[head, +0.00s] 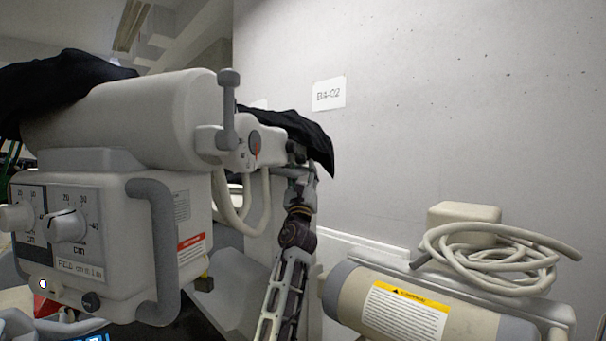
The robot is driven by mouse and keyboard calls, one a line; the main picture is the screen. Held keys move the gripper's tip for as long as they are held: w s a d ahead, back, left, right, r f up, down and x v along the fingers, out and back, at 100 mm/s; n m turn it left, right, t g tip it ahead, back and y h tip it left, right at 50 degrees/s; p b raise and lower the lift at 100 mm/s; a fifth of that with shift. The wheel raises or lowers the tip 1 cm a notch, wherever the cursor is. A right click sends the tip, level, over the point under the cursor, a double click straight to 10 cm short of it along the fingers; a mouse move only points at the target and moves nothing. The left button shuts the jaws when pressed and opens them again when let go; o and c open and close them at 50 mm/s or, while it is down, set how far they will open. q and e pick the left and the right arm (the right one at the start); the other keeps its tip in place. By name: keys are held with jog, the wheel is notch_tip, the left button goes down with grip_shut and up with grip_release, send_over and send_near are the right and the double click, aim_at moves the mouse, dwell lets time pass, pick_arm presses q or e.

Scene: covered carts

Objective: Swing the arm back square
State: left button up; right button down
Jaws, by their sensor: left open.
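A cream-white X-ray-type tube head (120,120) fills the left, with a control box (110,235) below it. The box has two knobs, cm scales and grey handles. To the tube's right is a pivot with a round dial and red pointer (255,145) and an upright grey lever (229,105). The part behind the pivot runs under a black cover (295,130). My left gripper (299,168) is open, just below the cover's edge, at the top of my dark arm. I cannot tell whether it touches anything. My right gripper is not in view.
Pale cables (262,205) hang below the pivot. At lower right lies a cream cylinder with a yellow warning label (403,312); coiled cable (490,255) lies above it. A concrete wall (450,120) with a paper sign (328,93) stands behind. Another black cover (60,80) lies over the tube.

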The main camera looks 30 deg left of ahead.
pick_arm(q)
grip_shut()
dwell(0.5)
